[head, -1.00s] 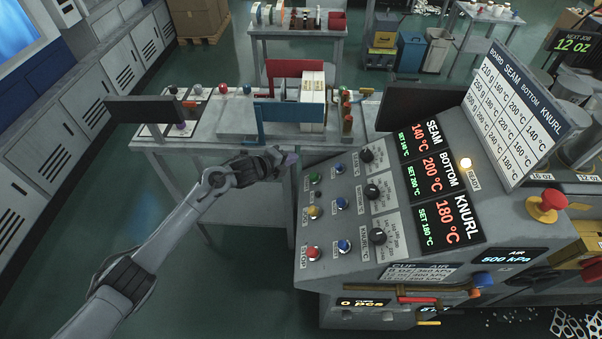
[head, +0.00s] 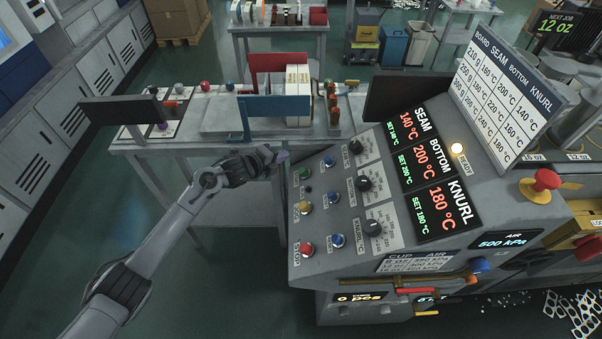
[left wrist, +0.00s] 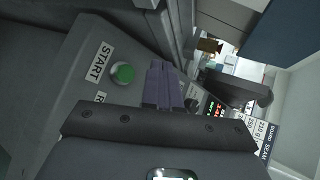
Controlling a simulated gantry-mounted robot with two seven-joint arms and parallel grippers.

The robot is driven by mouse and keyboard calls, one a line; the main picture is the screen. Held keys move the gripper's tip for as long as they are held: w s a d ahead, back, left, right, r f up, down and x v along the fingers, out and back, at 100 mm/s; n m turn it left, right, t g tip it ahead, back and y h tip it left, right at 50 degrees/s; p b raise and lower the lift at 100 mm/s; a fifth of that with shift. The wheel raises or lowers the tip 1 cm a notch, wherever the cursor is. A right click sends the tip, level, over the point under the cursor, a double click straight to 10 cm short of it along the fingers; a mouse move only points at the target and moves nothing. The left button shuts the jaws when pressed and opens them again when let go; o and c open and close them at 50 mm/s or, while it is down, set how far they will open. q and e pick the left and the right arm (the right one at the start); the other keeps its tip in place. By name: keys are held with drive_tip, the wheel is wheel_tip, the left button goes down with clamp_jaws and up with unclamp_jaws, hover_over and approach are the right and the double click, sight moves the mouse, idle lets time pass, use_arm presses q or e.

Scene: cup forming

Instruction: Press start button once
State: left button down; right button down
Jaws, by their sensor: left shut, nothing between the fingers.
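The green start button (head: 304,173) is at the upper left corner of the sloped control panel. It also shows in the left wrist view (left wrist: 123,73), beside a white START label (left wrist: 98,61). My left gripper (head: 283,157) is just up and left of the button in the head view, near the panel's edge. In the left wrist view its purple fingers (left wrist: 163,85) are together, with nothing between them, to the right of the button. The fingertips look apart from the button. My right gripper is not in view.
Below the start button are a yellow button (head: 305,208), a red stop button (head: 306,249), blue buttons and black knobs (head: 364,184). A lit READY lamp (head: 457,148) and red emergency knob (head: 546,180) are farther right. A table (head: 190,139) stands behind my left arm.

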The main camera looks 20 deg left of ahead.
sight(303, 172)
use_arm(q)
drive_tip(key=d+f+b, duration=0.2)
drive_tip(key=f, duration=0.1)
drive_tip(key=w+d+f+b, duration=0.1)
drive_tip(key=shift+f+b, duration=0.25)
drive_tip(key=shift+b, duration=0.05)
drive_tip(key=shift+d+f, duration=0.15)
drive_tip(key=shift+d, duration=0.05)
idle(0.3)
idle(0.9)
idle(0.6)
drive_tip(key=shift+f+b, duration=0.15)
drive_tip(key=shift+b, duration=0.15)
drive_tip(key=shift+w+d+f, duration=0.1)
drive_tip(key=shift+d+f, duration=0.1)
drive_tip(key=shift+f, duration=0.1)
idle(0.4)
